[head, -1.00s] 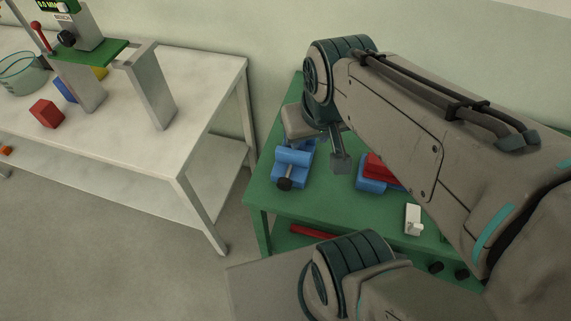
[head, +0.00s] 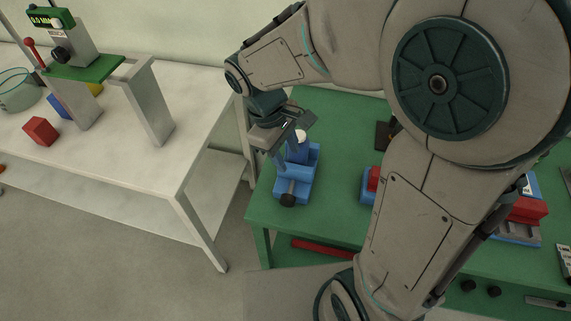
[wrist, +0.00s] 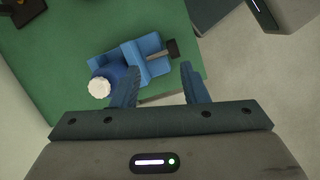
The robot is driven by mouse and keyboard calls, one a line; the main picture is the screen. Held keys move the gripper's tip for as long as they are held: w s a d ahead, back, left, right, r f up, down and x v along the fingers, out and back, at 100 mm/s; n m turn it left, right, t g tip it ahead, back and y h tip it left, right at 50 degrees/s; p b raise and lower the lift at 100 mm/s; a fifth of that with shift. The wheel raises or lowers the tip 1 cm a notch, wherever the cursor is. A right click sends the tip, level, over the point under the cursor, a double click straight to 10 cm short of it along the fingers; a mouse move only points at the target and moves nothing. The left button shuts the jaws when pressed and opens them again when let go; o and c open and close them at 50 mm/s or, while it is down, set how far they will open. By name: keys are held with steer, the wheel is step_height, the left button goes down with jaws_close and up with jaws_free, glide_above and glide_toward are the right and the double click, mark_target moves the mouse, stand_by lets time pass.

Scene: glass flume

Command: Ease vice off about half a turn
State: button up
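The blue vice (head: 305,183) sits on the green bench near its left end. Its grey screw ends in a black knob (head: 288,200) at the front; the knob also shows in the wrist view (wrist: 171,48). A blue round piece with a white top (wrist: 100,87) is at the vice's other end; I cannot tell whether the jaws grip it. In the wrist view the knob lies just beyond the fingertips; contact is not visible.
The green bench (head: 335,220) carries a red and blue item (head: 370,185), partly behind my arm, and more items at right. A white table (head: 190,140) at left holds a red cube (head: 41,131) and a green-topped stand (head: 85,68). A floor gap separates them.

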mark_target(287, 197)
steer(key=a+f+n+h, duration=0.1)
steer(key=a+f+n, duration=0.2)
steer(key=a+f, duration=0.2)
steer(key=shift+g, duration=0.4)
steer(key=x, duration=0.8)
steer(key=d+x, duration=0.1)
steer(key=x, duration=0.4)
steer(key=shift+w+p, duration=0.35)
steer(key=shift+c, duration=0.3)
jaws_close()
